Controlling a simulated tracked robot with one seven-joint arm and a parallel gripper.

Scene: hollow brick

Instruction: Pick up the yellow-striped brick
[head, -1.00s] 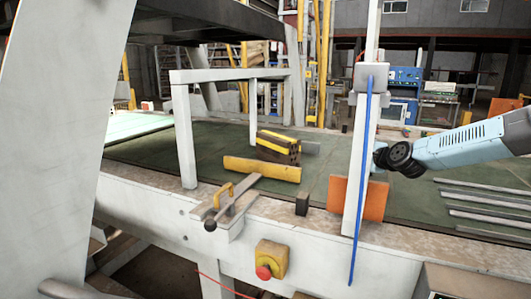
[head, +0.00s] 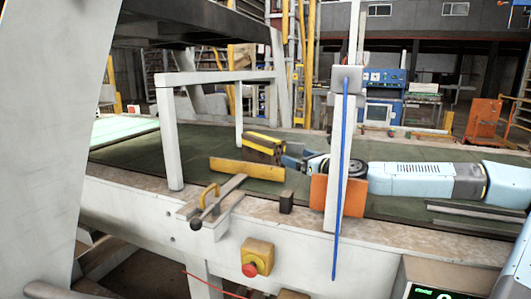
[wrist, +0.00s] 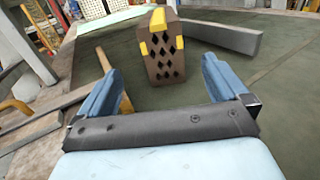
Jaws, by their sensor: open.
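The yellow-striped brick (head: 264,147) lies on the green belt, brown with yellow stripes along its upper edges. In the wrist view its end face with diamond-shaped holes (wrist: 166,66) points at my gripper (wrist: 165,75), and it stands ahead of and between the two blue fingers. My gripper also shows in the head view (head: 290,155), just right of the brick. It is open and empty. I cannot tell from these views whether a fingertip touches the brick. A white post hides part of my wrist in the head view.
A yellow bar (head: 246,171) lies in front of the brick. A grey beam (wrist: 220,37) lies beside and behind it in the wrist view. A white frame (head: 172,140), a white post (head: 340,150) and an orange plate (head: 337,195) stand along the near edge.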

